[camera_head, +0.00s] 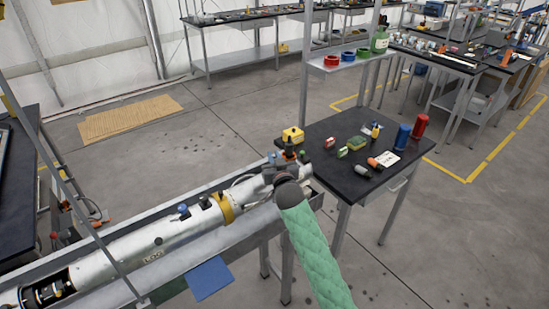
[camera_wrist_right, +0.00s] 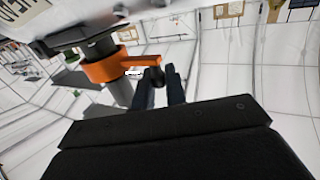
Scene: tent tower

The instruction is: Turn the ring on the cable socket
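The orange ring (camera_wrist_right: 105,68) with its side lever sits around a grey post under a pale body in the right wrist view. My left gripper is not in view.
The tube lies in a long grey trough and has a yellow band (camera_head: 227,208). A dark table (camera_head: 350,190) to its right holds several small items, a blue can (camera_head: 402,137) and a red can (camera_head: 420,127). A blue sheet (camera_head: 209,278) hangs at the trough's front edge.

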